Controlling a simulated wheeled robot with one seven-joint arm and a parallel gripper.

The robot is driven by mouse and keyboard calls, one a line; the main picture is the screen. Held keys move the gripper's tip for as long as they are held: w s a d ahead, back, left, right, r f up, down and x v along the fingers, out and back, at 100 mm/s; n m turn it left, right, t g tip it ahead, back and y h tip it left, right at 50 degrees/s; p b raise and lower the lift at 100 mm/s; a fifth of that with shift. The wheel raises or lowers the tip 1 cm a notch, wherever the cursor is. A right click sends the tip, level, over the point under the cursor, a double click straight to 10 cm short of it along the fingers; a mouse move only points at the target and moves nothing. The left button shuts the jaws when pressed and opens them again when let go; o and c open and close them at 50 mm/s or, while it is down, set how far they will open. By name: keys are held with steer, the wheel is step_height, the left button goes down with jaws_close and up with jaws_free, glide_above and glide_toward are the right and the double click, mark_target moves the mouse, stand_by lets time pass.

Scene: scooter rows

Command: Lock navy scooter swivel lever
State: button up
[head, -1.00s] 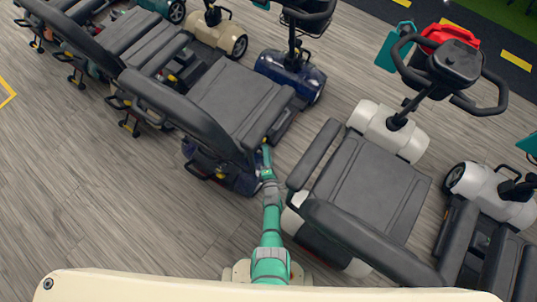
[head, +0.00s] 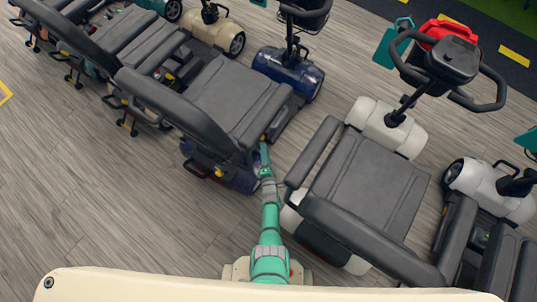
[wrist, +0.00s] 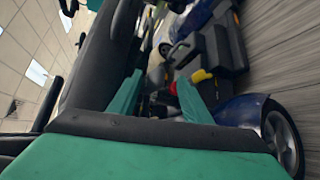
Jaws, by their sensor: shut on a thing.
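The navy scooter (head: 288,72) stands left of centre in the head view, with a dark grey seat (head: 225,95) and navy body parts below it. My teal gripper (head: 264,148) reaches in low beside the seat's right rear edge, and a small yellow spot shows at its tip. In the wrist view, my gripper's two teal fingers (wrist: 158,98) are around something dark under the seat. A yellow lever tip (wrist: 200,75) shows beside the right finger, and a red part lies deeper between the fingers. The swivel lever's grip between the fingers is mostly hidden.
A white scooter (head: 388,128) with a grey seat stands close to my arm's right. Other scooters stand in a row at the upper left, and another white one (head: 490,190) is at the far right. Wooden floor (head: 90,210) is clear at the lower left.

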steer(key=v, duration=1)
steer(key=shift+s, duration=0.35)
steer(key=shift+d, duration=0.1)
